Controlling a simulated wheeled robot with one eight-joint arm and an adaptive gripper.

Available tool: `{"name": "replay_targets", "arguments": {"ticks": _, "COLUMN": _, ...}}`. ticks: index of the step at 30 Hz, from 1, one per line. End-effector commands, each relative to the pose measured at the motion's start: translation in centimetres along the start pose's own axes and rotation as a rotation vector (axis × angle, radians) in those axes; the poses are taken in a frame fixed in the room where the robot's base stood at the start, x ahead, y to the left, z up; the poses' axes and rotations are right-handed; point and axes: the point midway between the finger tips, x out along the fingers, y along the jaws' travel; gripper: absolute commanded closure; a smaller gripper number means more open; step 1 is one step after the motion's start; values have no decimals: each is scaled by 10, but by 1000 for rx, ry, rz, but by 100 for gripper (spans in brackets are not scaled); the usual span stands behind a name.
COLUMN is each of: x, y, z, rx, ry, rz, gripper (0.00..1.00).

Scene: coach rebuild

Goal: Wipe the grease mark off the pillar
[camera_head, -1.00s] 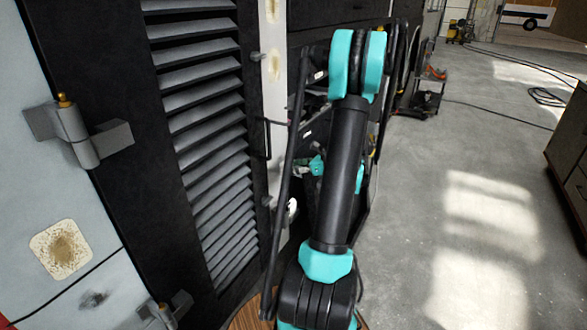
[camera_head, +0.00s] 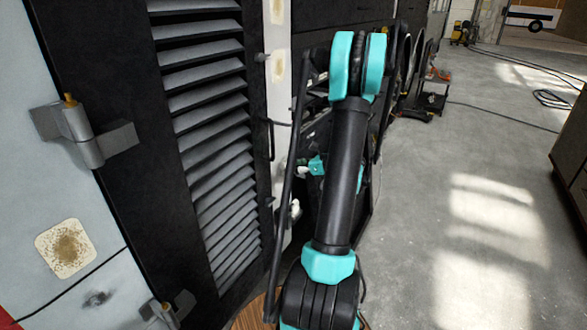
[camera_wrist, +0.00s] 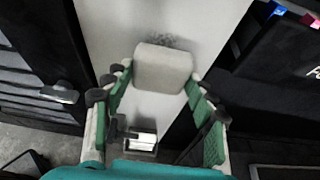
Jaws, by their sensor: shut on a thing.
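In the wrist view a pale, rounded block (camera_wrist: 162,68), like a sponge, sits between the fingertips of my gripper (camera_wrist: 157,86), which is shut on it. Behind it runs the light pillar (camera_wrist: 206,18). A dark, speckled grease mark (camera_wrist: 178,42) shows on the pillar just past the block's upper edge; the block may hide part of it. I cannot tell whether the block touches the pillar. In the head view the pillar (camera_head: 278,105) is a narrow white strip left of my arm, and my arm largely hides the gripper.
A black louvred door (camera_head: 208,130) stands left of the pillar, with a metal hinge (camera_head: 85,135) on the pale panel beside it. Dark open bays lie right of the pillar. The grey floor (camera_head: 440,180) to the right is mostly clear, with a cable (camera_head: 550,98) farther back.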

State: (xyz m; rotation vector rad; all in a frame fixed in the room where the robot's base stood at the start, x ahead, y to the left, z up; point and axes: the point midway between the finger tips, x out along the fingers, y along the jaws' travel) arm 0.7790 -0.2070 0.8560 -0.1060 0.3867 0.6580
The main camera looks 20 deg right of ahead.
Motion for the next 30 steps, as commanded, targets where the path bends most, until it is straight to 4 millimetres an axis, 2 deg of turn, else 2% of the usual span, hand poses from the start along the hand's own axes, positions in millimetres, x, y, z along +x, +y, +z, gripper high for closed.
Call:
{"name": "replay_targets", "arguments": {"ticks": 18, "x": -17, "y": 1, "z": 36, "rx": 0, "ry": 0, "rz": 0, "gripper": 67}}
{"name": "replay_targets", "arguments": {"ticks": 25, "x": -14, "y": 1, "z": 37, "rx": 0, "ry": 0, "rz": 0, "gripper": 67}}
{"name": "replay_targets", "arguments": {"ticks": 30, "x": -8, "y": 0, "z": 26, "rx": 0, "ry": 0, "rz": 0, "gripper": 67}}
